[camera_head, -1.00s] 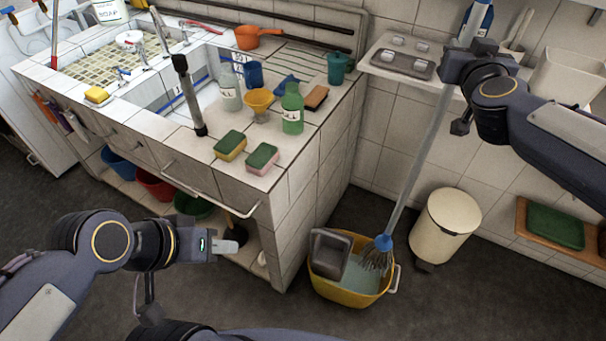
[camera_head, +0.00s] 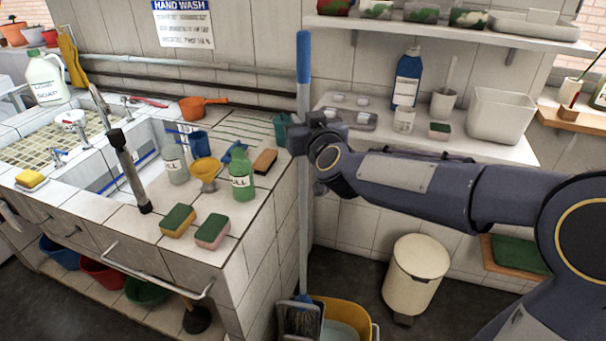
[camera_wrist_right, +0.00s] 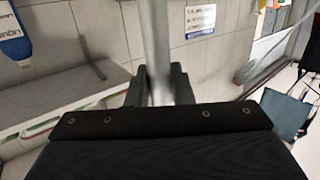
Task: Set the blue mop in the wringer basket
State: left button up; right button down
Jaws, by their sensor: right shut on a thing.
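The blue mop (camera_head: 303,210) stands upright, with a blue grip at its top and a long grey shaft. My right gripper (camera_head: 305,140) is shut on the upper shaft. The shaft also shows between the fingers in the right wrist view (camera_wrist_right: 158,50). The mop head (camera_head: 298,320) is low in the head view, at the grey wringer basket (camera_head: 317,312) on the left side of the yellow bucket (camera_head: 358,318). I cannot tell whether its strands are inside or just above the basket. The picture's lower edge cuts off the bucket. My left gripper is out of view.
The tiled sink counter (camera_head: 120,225) stands left of the mop, with sponges and a green bottle (camera_head: 241,180) near its edge. A cream bin (camera_head: 416,275) stands right of the bucket. A wall shelf (camera_head: 470,145) is behind my right arm.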

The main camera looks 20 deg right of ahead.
aim_at(305, 164)
notch_tip(305, 164, down, 10)
jog(key=b, duration=0.3)
jog(key=shift+f, duration=0.15)
jog(key=c, duration=1.3)
grip_release()
jog(key=shift+f, duration=0.1)
